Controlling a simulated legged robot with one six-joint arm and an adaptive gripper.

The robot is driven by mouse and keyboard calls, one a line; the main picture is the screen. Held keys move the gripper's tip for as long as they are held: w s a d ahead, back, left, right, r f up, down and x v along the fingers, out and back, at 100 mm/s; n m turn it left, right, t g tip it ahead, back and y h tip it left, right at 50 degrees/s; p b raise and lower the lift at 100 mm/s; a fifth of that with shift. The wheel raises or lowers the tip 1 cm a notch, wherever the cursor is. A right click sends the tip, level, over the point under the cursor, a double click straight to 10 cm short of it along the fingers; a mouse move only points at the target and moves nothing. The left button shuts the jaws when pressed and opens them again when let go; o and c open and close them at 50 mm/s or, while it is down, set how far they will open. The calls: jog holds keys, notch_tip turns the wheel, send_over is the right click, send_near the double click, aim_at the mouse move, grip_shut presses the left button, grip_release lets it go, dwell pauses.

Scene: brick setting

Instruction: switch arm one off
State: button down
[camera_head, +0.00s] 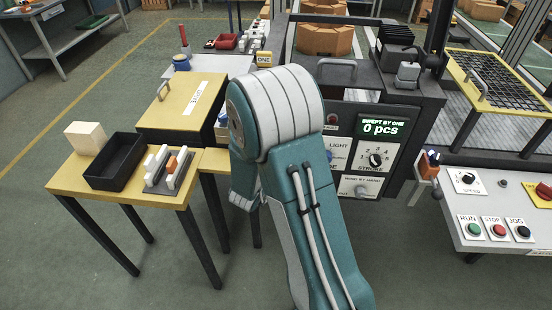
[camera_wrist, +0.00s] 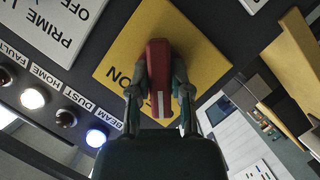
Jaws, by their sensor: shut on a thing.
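A red switch handle (camera_wrist: 158,62) stands on a yellow plate (camera_wrist: 116,62) in the wrist view. The plate carries black lettering, partly covered, that seems to read "ON". My gripper (camera_wrist: 159,92) has one finger on each side of the red handle and is shut on it. In the head view my teal and white arm hides the gripper and the handle. A machine front (camera_head: 392,180) to the right of the arm has a display (camera_head: 381,128) reading "SWEPT BY ONE 0 pcs".
In the wrist view, lamps (camera_wrist: 66,118) labelled FAULT, HOME, DUST and BEAM line the left. A yellow table with a black tray (camera_head: 115,162) stands left of the arm in the head view. A console (camera_head: 490,215) with RUN, STOP and JOG buttons stands right.

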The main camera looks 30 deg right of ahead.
jog(key=shift+w+a+r+n, duration=0.15)
jog(key=shift+w+n, duration=0.05)
jog(key=shift+n, duration=0.1)
jog(key=c, duration=0.6)
grip_release()
jog(key=shift+o, duration=0.2)
jog(key=shift+s+a, duration=0.15)
jog(key=v, duration=1.1)
jog(key=shift+a, duration=0.35)
jog(key=shift+s, duration=0.1)
